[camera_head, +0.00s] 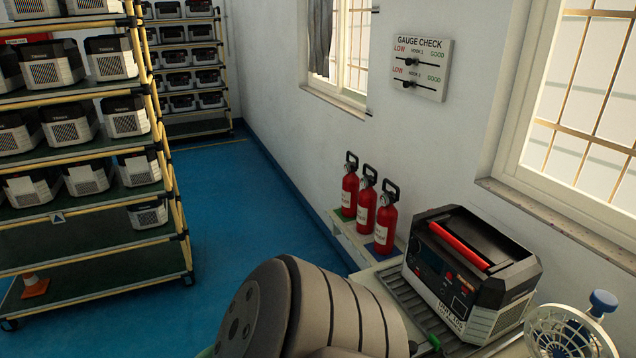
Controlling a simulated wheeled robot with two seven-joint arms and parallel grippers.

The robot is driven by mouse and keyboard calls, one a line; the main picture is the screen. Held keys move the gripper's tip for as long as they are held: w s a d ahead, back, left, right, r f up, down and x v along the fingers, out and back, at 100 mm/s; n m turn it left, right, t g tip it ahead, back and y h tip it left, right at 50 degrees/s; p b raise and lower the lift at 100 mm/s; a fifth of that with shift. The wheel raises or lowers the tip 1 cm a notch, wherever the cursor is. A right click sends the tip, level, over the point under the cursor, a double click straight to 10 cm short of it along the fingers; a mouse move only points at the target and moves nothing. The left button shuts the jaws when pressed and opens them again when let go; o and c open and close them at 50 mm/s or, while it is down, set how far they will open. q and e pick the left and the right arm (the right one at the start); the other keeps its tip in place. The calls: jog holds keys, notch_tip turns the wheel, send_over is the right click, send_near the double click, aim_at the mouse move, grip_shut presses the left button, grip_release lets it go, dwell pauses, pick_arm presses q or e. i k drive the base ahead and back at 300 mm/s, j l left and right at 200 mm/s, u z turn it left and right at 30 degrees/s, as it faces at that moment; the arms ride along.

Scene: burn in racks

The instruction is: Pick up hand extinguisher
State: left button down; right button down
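Three red hand extinguishers stand upright in a row along the wall, right of centre: the far one (349,193), the middle one (365,211) and the near one (384,231). Each has a black handle on top and a pale label. They stand on a low light-coloured ledge (347,234). A green pad shows under the far one and a blue pad (381,249) under the near one. A large grey link of my arm fills the bottom centre. Neither gripper is in view, and nothing visible touches the extinguishers.
A black power unit (468,270) with a red handle sits on a roller bench (420,309), close right of the extinguishers. A white fan (568,335) is at bottom right. Racks of units (85,215) stand left. Blue floor (235,215) between is clear. A gauge board (421,68) hangs above.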

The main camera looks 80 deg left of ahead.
aim_at(351, 189)
jog(key=k+j+u, duration=0.1)
jog(key=j+u, duration=0.4)
jog(key=j, duration=0.55)
jog(key=i+j+u, duration=0.1)
jog(key=j+u, duration=0.4)
jog(key=j, duration=1.05)
jog(key=i+j, duration=0.15)
jog(key=j, duration=1)
jog(key=i+j, duration=0.15)
jog(key=j, duration=0.4)
jog(key=u, duration=0.05)
